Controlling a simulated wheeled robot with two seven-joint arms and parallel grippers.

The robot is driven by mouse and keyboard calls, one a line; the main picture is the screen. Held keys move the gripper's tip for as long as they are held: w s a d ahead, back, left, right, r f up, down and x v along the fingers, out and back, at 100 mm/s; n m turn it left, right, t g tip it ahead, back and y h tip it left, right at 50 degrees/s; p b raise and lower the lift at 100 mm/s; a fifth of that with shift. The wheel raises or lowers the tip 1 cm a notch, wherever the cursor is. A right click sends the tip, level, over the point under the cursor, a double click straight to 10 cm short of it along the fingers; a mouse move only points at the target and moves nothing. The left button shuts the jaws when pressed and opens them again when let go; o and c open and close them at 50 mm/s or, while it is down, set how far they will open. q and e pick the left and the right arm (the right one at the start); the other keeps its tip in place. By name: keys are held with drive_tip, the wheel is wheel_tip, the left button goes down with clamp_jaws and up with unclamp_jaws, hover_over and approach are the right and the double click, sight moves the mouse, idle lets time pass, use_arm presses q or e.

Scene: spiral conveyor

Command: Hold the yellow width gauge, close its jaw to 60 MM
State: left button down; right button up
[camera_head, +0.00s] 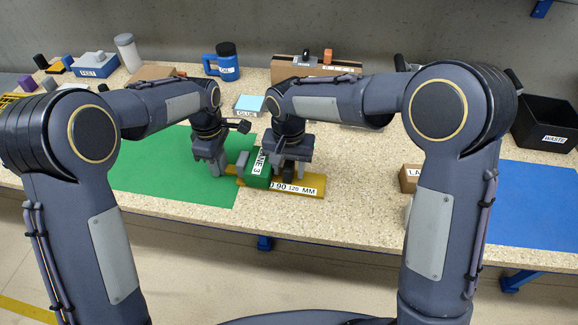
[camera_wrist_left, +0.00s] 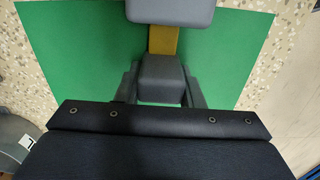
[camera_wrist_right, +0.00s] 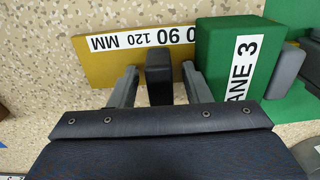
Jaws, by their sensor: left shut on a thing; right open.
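The yellow width gauge (camera_head: 316,182) lies near the front edge of the table, its scale showing 90, 120 and MM; it also shows in the right wrist view (camera_wrist_right: 95,68). My left gripper (camera_head: 216,168) is shut on the grey block (camera_wrist_left: 160,76) at the gauge's left end. A second grey block (camera_wrist_left: 170,11) stands further along the yellow bar. A green block labelled LANE 3 (camera_wrist_right: 228,62) stands beside the scale. My right gripper (camera_wrist_right: 160,88) is open, its fingers on either side of a dark block (camera_wrist_right: 159,70) by the scale, with gaps showing. The scale's lower numbers are hidden.
A green mat (camera_head: 160,175) lies under the left side and a blue mat (camera_head: 530,200) at the right. A box (camera_head: 410,178) sits right of the gauge. A black WASTE bin (camera_head: 545,118) and a blue jug (camera_head: 222,66) stand further back.

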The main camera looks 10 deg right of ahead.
sight(289, 165)
wheel_tip(289, 165, up, 12)
idle(0.5)
drive_tip(key=shift+c, duration=0.4)
